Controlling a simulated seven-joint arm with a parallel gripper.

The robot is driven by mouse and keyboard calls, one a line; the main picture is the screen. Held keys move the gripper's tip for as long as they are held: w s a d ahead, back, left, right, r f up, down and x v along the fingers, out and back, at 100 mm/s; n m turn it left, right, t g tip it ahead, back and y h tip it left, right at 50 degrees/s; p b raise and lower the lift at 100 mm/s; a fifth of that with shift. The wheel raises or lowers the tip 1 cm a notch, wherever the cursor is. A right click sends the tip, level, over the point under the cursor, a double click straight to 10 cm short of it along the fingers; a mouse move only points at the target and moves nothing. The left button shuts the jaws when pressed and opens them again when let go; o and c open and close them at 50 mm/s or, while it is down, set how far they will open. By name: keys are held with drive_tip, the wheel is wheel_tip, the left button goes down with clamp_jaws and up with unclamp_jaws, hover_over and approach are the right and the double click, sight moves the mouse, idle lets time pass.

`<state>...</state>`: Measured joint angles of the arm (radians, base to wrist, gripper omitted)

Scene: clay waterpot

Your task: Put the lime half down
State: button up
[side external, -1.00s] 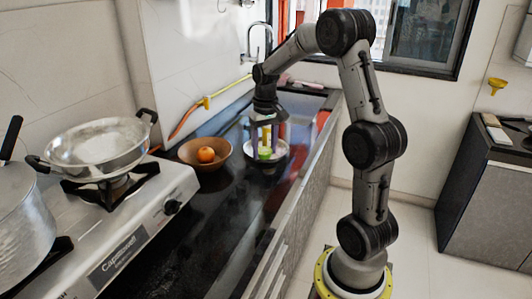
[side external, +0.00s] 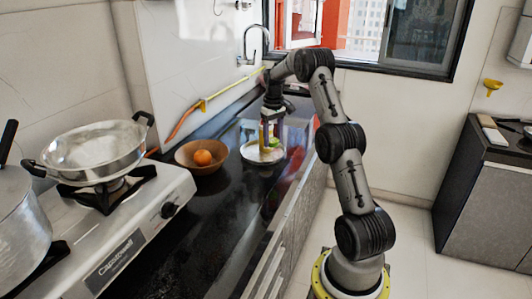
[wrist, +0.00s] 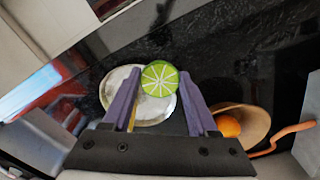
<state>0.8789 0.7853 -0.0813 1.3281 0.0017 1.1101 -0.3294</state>
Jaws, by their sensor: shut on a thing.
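The lime half (wrist: 160,78) is green, with its pale segmented cut face toward the camera in the wrist view. It sits between the fingertips of my gripper (wrist: 159,75), which is shut on it. In the side view the lime half (side external: 274,142) shows as a small green patch at the fingertips of my gripper (side external: 272,142). A round pale dish (wrist: 150,112) lies beneath and partly behind the lime half in the wrist view. The dish also shows in the side view (side external: 258,157). I cannot tell whether the lime half touches the dish.
A brown bowl (side external: 186,153) holding an orange (side external: 202,157) stands left of the dish on the black counter (side external: 190,230). A stove with a metal pan (side external: 92,150) is further left.

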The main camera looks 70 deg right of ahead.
hover_over(266, 160)
drive_tip(key=f, duration=0.6)
drive_tip(key=shift+s+a+f, duration=0.2)
drive_tip(key=shift+s+f, duration=0.05)
drive_tip(key=shift+f, duration=0.05)
drive_tip(key=shift+w+d+f, duration=0.2)
drive_tip(key=shift+f, duration=1.6)
drive_tip(key=shift+f, duration=0.15)
drive_tip(key=o, duration=1.3)
